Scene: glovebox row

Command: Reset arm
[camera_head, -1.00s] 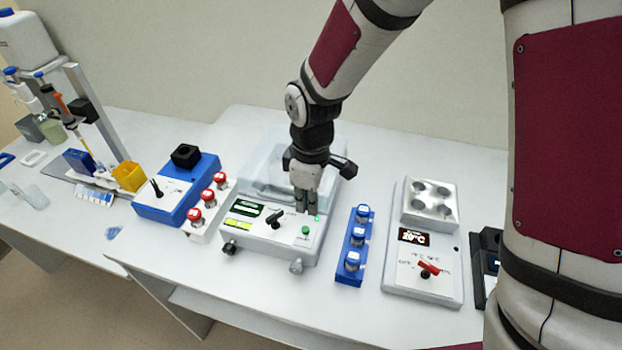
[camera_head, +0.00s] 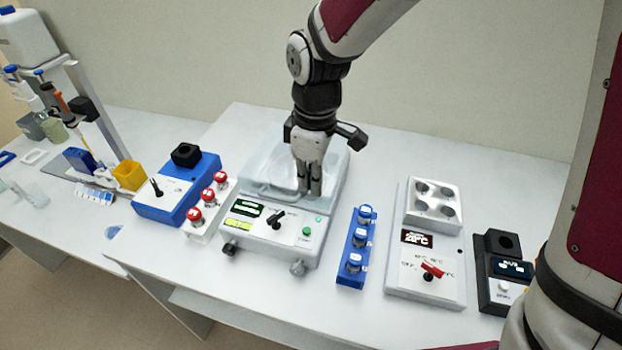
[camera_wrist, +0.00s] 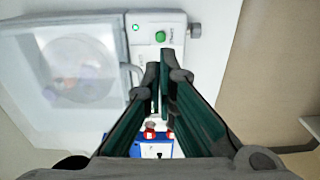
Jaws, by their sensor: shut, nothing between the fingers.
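My gripper (camera_head: 309,193) points down over the white centrifuge-like device (camera_head: 262,240) in the middle of the bench. Its fingers are shut with nothing between them. In the head view the fingertips overlap the clear lid area just behind the front panel. In the wrist view my gripper (camera_wrist: 160,88) shows two dark green fingers close together, with the device's green button (camera_wrist: 160,37) beyond them. The device (camera_wrist: 150,50) has a clear lid over a round bowl at the left of that view. The green button (camera_head: 307,231) also shows on the front panel in the head view.
A blue rack of vials (camera_head: 354,258) and a heating block (camera_head: 426,260) stand to the right, with a small black device (camera_head: 500,272) beyond. Red-capped vials (camera_head: 208,200) and a blue device (camera_head: 172,205) stand left. The bench behind the heating block is clear.

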